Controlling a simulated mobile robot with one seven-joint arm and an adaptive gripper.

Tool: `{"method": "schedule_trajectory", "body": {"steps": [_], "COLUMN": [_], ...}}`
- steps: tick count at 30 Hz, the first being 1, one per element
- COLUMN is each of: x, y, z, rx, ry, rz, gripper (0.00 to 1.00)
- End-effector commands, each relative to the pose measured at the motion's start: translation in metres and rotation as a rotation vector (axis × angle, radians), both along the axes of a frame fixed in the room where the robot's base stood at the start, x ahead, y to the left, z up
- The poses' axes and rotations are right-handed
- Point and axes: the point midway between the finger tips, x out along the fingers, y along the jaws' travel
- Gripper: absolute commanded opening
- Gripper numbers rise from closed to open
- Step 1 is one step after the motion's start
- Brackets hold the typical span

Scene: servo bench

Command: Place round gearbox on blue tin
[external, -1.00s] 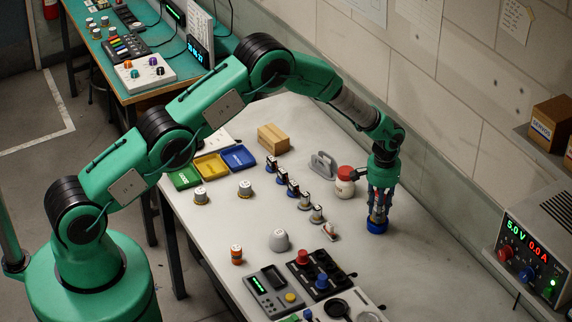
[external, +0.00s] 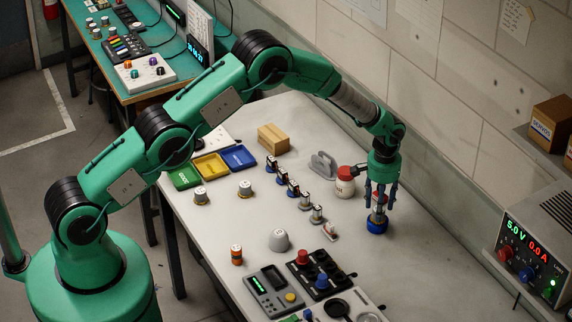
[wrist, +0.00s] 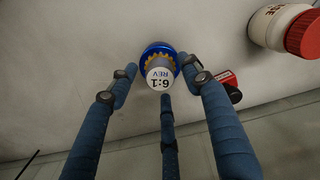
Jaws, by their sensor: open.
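The round gearbox (external: 378,214) stands upright on the blue tin (external: 377,228) at the right side of the bench. In the wrist view its white top label (wrist: 160,77) reads 6:1 REV, with a gold toothed ring below it. The tin's blue rim (wrist: 157,47) shows around and beyond the gearbox. My gripper (external: 380,199) is directly above, its blue fingers spread open around the upper part of the gearbox. In the wrist view the fingers (wrist: 160,80) stand apart from the gearbox, with gaps visible on both sides.
A white jar with a red lid (external: 345,182) stands close behind and left of the tin. A grey bracket (external: 323,164) is beyond it. A row of small servos (external: 293,189) lies to the left. Two other capped cylinders (external: 245,189) stand farther left.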

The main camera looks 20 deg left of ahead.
Motion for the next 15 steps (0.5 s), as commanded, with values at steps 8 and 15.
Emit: {"method": "schedule_trajectory", "body": {"steps": [8,15], "x": [0.001,0.001], "y": [-0.001,-0.001], "z": [0.039,0.076], "rx": [-0.002,-0.002], "ry": [-0.002,-0.001], "rz": [0.0,0.0], "gripper": [0.49,0.49]}}
